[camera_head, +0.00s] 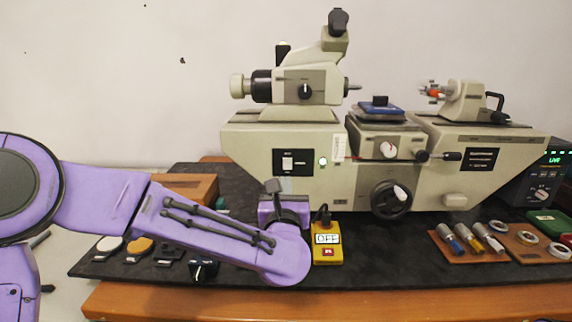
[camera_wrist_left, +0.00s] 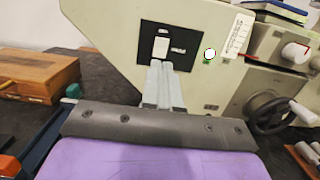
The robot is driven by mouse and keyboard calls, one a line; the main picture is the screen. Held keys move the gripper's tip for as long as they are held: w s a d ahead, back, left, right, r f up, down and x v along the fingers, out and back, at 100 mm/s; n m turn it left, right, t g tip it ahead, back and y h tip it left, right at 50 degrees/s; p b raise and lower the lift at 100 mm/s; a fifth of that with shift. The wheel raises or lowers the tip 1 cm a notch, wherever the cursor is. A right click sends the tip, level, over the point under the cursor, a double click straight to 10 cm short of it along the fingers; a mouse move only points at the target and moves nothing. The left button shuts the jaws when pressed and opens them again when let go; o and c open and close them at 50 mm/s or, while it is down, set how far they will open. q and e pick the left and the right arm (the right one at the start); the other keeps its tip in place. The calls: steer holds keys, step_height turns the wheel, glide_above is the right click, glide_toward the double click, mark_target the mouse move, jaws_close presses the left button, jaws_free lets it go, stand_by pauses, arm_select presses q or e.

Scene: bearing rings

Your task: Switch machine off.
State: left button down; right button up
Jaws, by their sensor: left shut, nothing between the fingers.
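The machine (camera_head: 255,140) is a large cream measuring bench on a dark mat. Its black switch panel (camera_head: 306,168) holds a white rocker switch (camera_head: 288,163); the panel (camera_wrist_left: 185,36) and switch (camera_wrist_left: 160,47) also show in the left wrist view. A round green-white lamp (camera_head: 323,161) beside the panel looks lit. My left gripper (camera_head: 273,187) is shut and empty, just below and left of the switch. In the wrist view its fingertips (camera_wrist_left: 162,66) lie just under the switch; whether they touch the panel I cannot tell. My right gripper is not in view.
A yellow box (camera_head: 327,256) marked OFF stands in front, right of my left wrist. A black handwheel (camera_head: 391,199) is on the machine's front. A wooden box (camera_head: 190,188) is at left. A tray of cylinders (camera_head: 467,244) and a display unit (camera_head: 543,180) are at right.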

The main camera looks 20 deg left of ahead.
mark_target(287, 161)
arm_select(q)
steer(key=p+x, duration=0.2)
steer(key=x, duration=0.6)
steer(key=shift+w, duration=0.2)
